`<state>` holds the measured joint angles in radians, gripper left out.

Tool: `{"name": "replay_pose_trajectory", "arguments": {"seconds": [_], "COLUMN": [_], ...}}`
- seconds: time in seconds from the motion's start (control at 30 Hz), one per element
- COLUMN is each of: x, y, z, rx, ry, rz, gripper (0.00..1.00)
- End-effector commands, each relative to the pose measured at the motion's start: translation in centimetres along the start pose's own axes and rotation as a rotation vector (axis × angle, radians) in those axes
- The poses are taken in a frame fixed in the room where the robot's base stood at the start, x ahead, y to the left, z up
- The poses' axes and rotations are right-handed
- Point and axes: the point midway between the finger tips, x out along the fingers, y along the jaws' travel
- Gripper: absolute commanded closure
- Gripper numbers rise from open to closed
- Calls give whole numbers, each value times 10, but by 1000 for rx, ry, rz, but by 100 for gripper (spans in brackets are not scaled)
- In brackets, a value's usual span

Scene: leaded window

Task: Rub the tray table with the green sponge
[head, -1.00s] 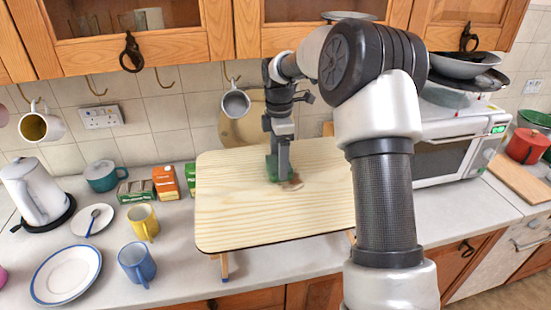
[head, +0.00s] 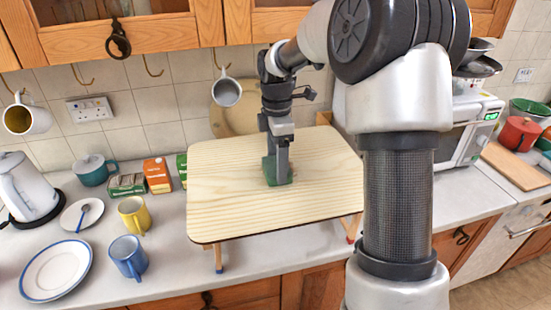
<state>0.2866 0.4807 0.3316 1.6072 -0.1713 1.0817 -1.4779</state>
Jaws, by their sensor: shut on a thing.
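The tray table (head: 225,205) is a pale wooden board on short legs, standing on the counter in the middle of the head view. My gripper (head: 278,168) points down over the board, left of its right half, and is shut on the green sponge (head: 270,172). The sponge is at the board's surface and looks to be touching it. The fingers hide part of the sponge. The brown mark seen earlier beside the sponge is barely visible now.
Left of the tray table stand a yellow mug (head: 134,214), a blue mug (head: 128,257), a white plate (head: 56,271) and small boxes (head: 157,176). A mug (head: 227,92) hangs on a hook behind the board. A microwave (head: 462,140) stands at the right.

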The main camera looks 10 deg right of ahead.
Motion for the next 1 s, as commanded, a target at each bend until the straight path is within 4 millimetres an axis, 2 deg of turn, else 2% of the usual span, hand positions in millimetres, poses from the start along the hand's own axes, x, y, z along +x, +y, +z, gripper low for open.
{"name": "replay_pose_trajectory", "arguments": {"seconds": [0.4, 0.53, 0.77, 1.0], "x": [3, 3, 0, -3], "y": [-33, -36, -33, -11], "z": [0, 0, 0, 0], "rx": [0, 0, -1, 0], "ry": [0, 0, 1, 1], "rz": [-3, -5, -6, -3], "gripper": [45, 45, 45, 45]}}
